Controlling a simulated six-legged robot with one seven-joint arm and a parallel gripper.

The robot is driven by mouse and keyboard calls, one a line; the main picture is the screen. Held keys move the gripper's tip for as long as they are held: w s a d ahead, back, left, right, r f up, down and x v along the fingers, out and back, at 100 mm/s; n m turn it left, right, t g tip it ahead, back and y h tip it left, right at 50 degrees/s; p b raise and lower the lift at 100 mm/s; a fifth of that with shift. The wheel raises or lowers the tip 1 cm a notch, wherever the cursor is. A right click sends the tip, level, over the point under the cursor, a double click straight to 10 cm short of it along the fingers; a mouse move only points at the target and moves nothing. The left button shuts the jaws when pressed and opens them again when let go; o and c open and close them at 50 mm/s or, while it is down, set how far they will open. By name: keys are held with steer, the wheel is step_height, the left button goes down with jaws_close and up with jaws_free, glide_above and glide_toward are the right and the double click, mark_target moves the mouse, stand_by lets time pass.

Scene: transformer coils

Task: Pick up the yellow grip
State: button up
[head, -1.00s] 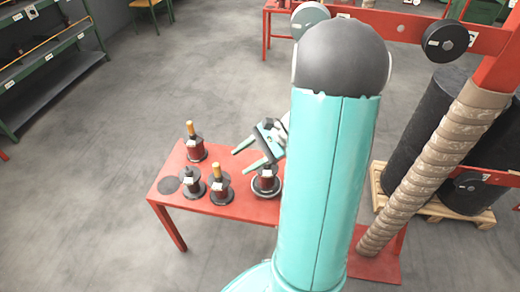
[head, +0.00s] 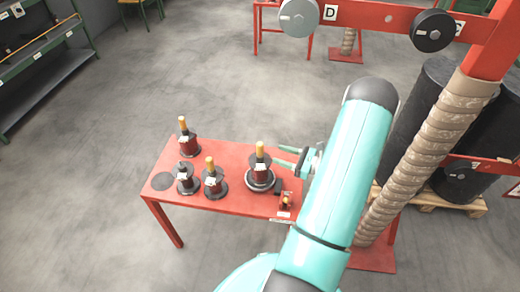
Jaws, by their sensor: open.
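Several dark red coils with black flanges stand upright on the red table (head: 235,157). Three of them carry an upright yellow grip: one on the right-hand coil (head: 260,148), one at the back left (head: 183,124), and one on the front middle coil (head: 210,163). My gripper (head: 279,156) is open and empty just right of the right-hand coil. Its two teal fingers point left, towards that coil's grip. A small gap seems to lie between them, but the exact height and depth cannot be told.
A small device (head: 286,202) sits at the table's right front. A wrapped post (head: 420,150) and black drums (head: 450,90) stand to the right. Open floor lies left.

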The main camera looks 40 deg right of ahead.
mark_target(261, 148)
steer(key=x, duration=0.9)
steer(key=shift+r, duration=0.1)
steer(key=shift+s, duration=0.1)
jaws_close()
